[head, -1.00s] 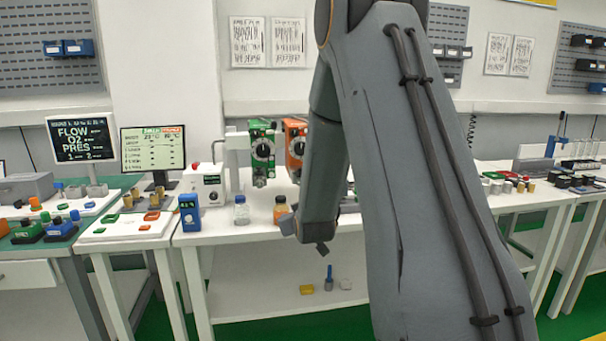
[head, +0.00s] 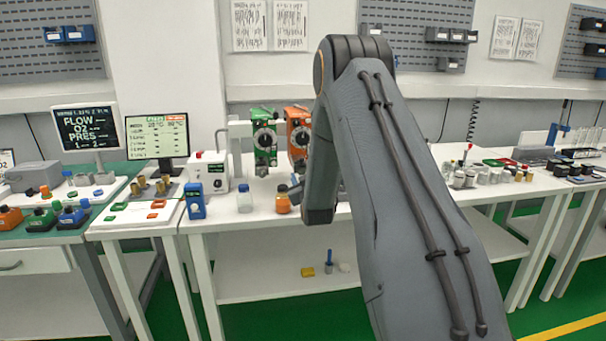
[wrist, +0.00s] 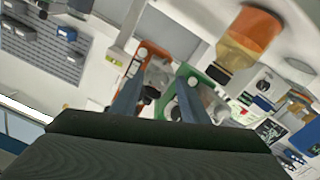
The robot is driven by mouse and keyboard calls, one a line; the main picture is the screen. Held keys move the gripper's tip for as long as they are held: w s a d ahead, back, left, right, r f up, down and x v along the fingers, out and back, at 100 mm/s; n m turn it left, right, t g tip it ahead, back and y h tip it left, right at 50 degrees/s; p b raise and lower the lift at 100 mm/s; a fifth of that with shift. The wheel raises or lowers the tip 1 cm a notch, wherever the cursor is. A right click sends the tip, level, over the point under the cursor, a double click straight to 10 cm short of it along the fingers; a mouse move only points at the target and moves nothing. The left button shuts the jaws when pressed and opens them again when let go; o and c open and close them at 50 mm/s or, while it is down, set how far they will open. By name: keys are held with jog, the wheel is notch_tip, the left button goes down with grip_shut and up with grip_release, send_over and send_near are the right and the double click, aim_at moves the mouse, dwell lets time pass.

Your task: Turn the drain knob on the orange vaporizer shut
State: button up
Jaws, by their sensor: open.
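The orange vaporizer (head: 298,118) stands on the white bench beside a green vaporizer (head: 263,140). In the head view my arm hides its right side and lower part. I cannot make out its drain knob. In the wrist view the orange vaporizer (wrist: 142,52) shows tilted, beyond the left finger, with the green one (wrist: 212,76) beyond the right finger. My gripper (wrist: 158,84) is open and empty, its two fingers apart and pointing toward the vaporizers. In the head view it is mostly hidden behind my arm.
A blue device (head: 194,201) stands left. Metal pots (head: 466,178) stand on the bench at right.

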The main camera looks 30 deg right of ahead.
jog(key=shift+w, duration=0.25)
grip_shut()
jog(key=shift+m, duration=0.3)
jog(key=m+b, duration=0.2)
jog(key=m, duration=0.2)
jog(key=shift+f+b, duration=0.1)
jog(key=shift+b, duration=0.3)
jog(key=shift+m+y+b, duration=0.3)
jog(key=shift+m+b, duration=0.5)
jog(key=shift+m, duration=1.1)
